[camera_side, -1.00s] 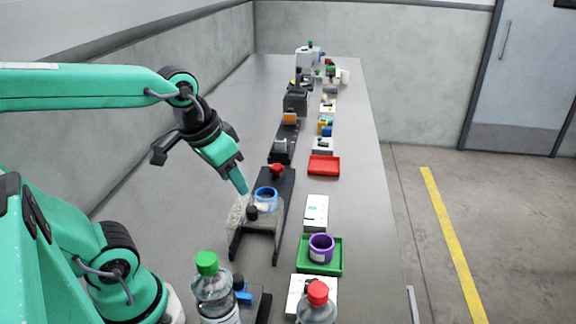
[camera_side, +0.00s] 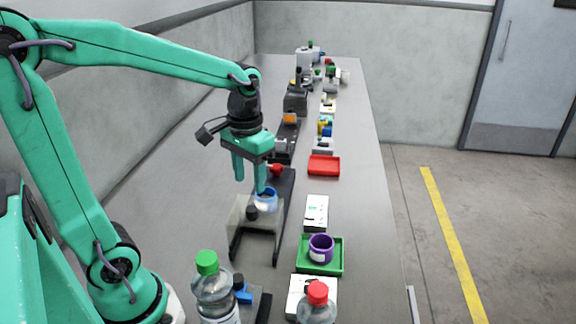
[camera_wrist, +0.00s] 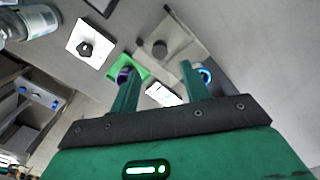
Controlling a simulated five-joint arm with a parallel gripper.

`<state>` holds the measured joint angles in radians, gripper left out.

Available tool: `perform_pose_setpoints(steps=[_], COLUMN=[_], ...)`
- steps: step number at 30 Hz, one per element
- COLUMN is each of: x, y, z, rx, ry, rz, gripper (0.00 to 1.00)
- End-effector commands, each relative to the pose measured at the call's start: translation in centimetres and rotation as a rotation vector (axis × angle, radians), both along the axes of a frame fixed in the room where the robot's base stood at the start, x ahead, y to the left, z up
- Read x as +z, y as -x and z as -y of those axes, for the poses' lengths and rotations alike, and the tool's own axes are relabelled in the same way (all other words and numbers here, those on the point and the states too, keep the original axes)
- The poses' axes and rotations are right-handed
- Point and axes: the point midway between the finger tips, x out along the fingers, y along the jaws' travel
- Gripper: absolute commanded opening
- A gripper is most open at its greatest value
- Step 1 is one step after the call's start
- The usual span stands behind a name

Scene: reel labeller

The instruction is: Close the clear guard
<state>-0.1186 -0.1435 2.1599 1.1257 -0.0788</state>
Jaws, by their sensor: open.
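The clear guard (camera_side: 239,222) is a see-through panel with a black knob (camera_side: 251,213), at the near end of the labeller's dark base (camera_side: 284,205). A blue-rimmed reel (camera_side: 266,205) is right beside it on that base. In the wrist view the guard (camera_wrist: 186,44) is a pale panel, and its round dark knob (camera_wrist: 160,49) shows just beyond the fingers. How far the guard is swung is hard to tell. My gripper (camera_side: 250,184) points down with its fingers apart and empty, above the guard and knob. One fingertip overlaps the reel's rim in the picture; contact is unclear.
A red knob (camera_side: 277,170) stands on the base behind the reel. A green tray (camera_side: 334,262) with a purple reel (camera_side: 321,247), a white box (camera_side: 316,222) and a red tray (camera_side: 324,172) lie to the right. Bottles (camera_side: 213,288) stand in front. The bench's left side is clear.

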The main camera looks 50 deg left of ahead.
Motion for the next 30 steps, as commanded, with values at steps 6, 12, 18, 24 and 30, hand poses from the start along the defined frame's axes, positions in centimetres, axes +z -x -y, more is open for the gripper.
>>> perform_pose_setpoints(steps=[6,12,18,24,30], x=[-1.0,-3.2,-5.6,-7.3,-7.8], y=[0.0,0.1,0.1,0.1,0.0], z=[0.0,0.0,0.0,0.0,0.0], rx=[0.000,-0.001,-0.001,-0.001,-0.001], ry=[0.000,0.001,0.001,0.001,0.000], rz=[-0.002,-0.003,-0.004,-0.003,0.001], gripper=[0.47,0.47,0.47,0.47,0.47])
